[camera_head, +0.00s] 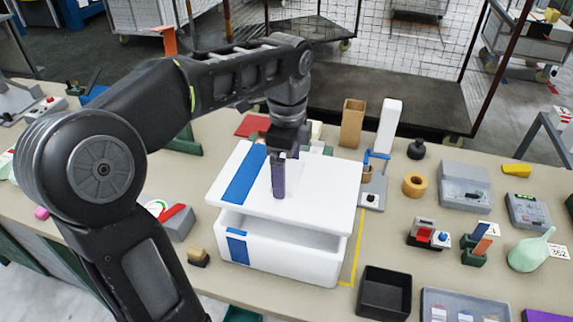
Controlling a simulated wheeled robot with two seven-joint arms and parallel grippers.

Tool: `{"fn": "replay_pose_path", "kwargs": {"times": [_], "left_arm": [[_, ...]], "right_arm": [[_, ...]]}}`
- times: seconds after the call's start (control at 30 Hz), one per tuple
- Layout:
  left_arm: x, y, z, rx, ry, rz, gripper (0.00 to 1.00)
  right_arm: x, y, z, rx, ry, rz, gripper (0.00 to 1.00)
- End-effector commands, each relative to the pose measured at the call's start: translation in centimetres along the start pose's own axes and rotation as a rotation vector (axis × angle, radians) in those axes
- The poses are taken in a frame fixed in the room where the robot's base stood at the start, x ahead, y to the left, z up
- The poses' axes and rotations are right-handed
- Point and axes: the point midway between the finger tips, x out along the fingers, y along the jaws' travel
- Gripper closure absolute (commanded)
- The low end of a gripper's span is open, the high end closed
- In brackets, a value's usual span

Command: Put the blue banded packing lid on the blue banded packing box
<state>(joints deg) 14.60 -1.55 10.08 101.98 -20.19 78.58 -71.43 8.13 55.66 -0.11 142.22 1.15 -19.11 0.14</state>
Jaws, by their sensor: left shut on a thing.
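The white packing lid (325,195) has a blue band on its left part. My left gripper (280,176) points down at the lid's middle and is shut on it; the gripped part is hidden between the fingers. The white packing box (290,262) stands on the table below, with a matching blue band at its front left. The lid is over the box's back part, with its front edge raised or set back, so part of the open inside shows at the front. The box's back rim is hidden. My right gripper is not in view.
A black open tray (384,293) stands right of the box, beyond a yellow line (353,262) on the table. A grey device with a red part (177,220) is at the left. Tall tan (352,122) and white (389,125) blocks stand behind. Several small items fill the right side.

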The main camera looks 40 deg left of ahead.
Motion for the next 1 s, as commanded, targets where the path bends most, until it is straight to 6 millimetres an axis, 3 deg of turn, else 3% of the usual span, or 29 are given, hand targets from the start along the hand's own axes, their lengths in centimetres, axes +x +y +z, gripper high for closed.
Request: {"fn": "replay_pose_path", "kwargs": {"times": [0.3,0.67,1.0], "left_arm": [[2.4,0.1,0.0,0.000,0.000,0.001,0.49],[5.9,0.0,0.0,0.000,0.000,0.000,0.49],[7.8,0.0,0.0,0.000,0.000,0.000,0.49]], "right_arm": [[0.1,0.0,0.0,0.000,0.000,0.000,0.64],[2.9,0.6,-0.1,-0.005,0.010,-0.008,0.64],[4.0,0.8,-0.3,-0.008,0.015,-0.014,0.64]]}}
